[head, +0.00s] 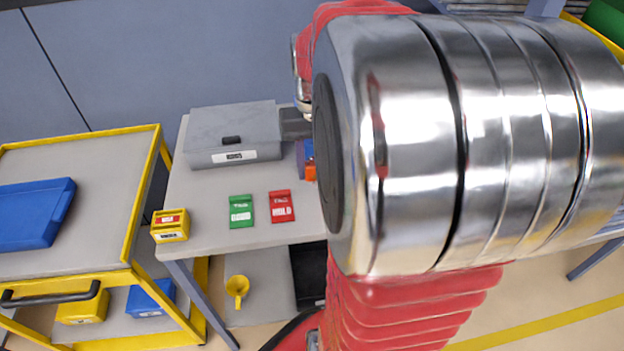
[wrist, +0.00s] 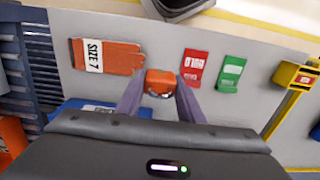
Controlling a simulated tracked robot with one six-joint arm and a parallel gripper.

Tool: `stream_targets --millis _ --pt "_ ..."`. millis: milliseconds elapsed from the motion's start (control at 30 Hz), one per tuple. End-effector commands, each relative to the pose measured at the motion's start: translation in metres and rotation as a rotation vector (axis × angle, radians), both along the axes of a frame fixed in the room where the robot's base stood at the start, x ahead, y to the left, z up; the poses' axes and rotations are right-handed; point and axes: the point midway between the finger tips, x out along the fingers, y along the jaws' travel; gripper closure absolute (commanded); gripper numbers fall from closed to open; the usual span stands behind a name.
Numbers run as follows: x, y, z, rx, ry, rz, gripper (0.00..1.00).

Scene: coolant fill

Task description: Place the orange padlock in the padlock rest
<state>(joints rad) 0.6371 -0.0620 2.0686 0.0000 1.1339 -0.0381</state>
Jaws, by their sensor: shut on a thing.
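The orange padlock (wrist: 160,80) is between the fingertips of my gripper (wrist: 160,92) in the wrist view. The gripper is shut on it, and its dark shackle shows at the lower edge, facing the gripper. The padlock is over the grey table top; I cannot tell how high. In the head view a small orange patch (head: 311,173) shows beside my arm, which hides most of the gripper. I cannot make out for certain which thing is the padlock rest.
A red holder (wrist: 194,67) and a green holder (wrist: 231,73) lie right of the padlock in the wrist view. An orange pack marked SIZE 7 (wrist: 115,57) lies left. A yellow box (head: 170,225) and grey case (head: 232,135) stand on the table (head: 205,205).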

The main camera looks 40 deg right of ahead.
Motion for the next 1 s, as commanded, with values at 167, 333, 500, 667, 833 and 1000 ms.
stream_targets --millis 167,333,500,667,833,1000 --pt "0.000 0.000 0.025 -0.001 -0.002 0.000 0.94" --pt "0.000 0.000 0.033 0.000 0.000 0.000 0.94" --pt "0.000 0.000 0.034 0.001 0.001 0.000 0.94" --pt "0.000 0.000 0.033 0.001 0.001 0.000 0.94" --pt "0.000 0.000 0.033 0.001 0.001 0.000 0.94" --pt "0.004 0.002 0.033 0.001 0.001 0.010 0.94"
